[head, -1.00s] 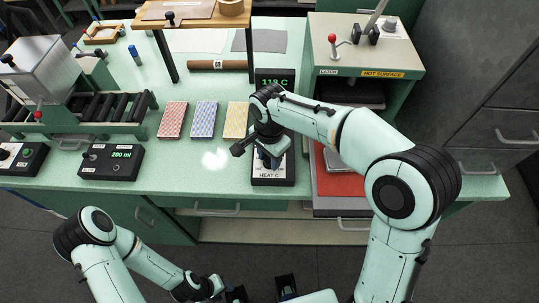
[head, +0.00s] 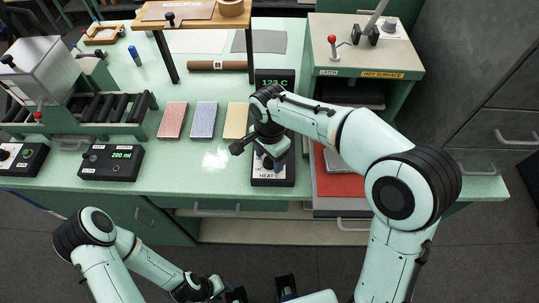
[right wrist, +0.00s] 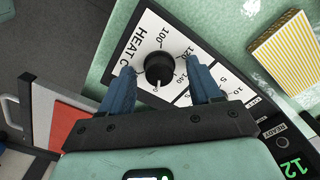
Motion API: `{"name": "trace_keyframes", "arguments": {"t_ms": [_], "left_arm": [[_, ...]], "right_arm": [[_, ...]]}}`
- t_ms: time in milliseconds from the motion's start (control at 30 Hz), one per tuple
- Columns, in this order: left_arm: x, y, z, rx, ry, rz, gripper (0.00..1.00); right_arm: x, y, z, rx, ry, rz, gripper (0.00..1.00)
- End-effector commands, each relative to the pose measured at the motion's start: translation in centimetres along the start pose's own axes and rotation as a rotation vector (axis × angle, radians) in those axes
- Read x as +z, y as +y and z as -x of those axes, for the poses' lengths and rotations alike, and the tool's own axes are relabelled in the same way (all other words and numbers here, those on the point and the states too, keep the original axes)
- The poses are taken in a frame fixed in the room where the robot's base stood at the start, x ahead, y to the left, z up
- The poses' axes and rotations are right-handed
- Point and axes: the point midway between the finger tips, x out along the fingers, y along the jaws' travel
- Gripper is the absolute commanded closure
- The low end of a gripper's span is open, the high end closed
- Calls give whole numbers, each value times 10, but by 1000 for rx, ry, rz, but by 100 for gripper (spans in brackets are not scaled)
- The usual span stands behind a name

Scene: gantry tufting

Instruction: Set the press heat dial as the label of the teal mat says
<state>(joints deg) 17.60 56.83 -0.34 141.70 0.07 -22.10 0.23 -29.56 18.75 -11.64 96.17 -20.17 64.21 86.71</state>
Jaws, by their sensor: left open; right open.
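The heat dial (right wrist: 160,66) is a black knob on a white plate marked HEAT C, with 100, 120 and 140 legible in the right wrist view. My right gripper (right wrist: 161,77) is open, its blue fingers on either side of the knob; I cannot tell whether they touch it. In the head view my right gripper (head: 272,160) hides the dial. The green display (head: 274,83) behind it reads about 123 C. My left gripper (head: 262,292) is open and empty at the bottom edge, off the bench. I cannot make out a teal mat or its label.
The press (head: 362,70) with a HOT SURFACE label stands right of the dial box. A red mat (head: 336,180) lies in an open drawer below it. Pink (head: 172,120), blue (head: 202,120) and yellow (head: 236,121) blocks stand left of the dial.

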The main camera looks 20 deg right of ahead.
Motion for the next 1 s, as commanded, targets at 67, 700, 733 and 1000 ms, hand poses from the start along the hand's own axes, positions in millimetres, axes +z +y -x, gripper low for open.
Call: {"name": "trace_keyframes", "arguments": {"t_ms": [67,700,733,1000], "left_arm": [[0,0,0,0,0,0,57],[-7,11,23,4,13,-5,57],[-7,11,24,5,13,-5,57],[-8,12,26,5,14,-5,57]], "right_arm": [[0,0,2,0,0,0,37],[0,-1,120,-5,1,1,37],[0,-1,124,-4,0,1,37],[0,0,135,0,0,1,37]]}}
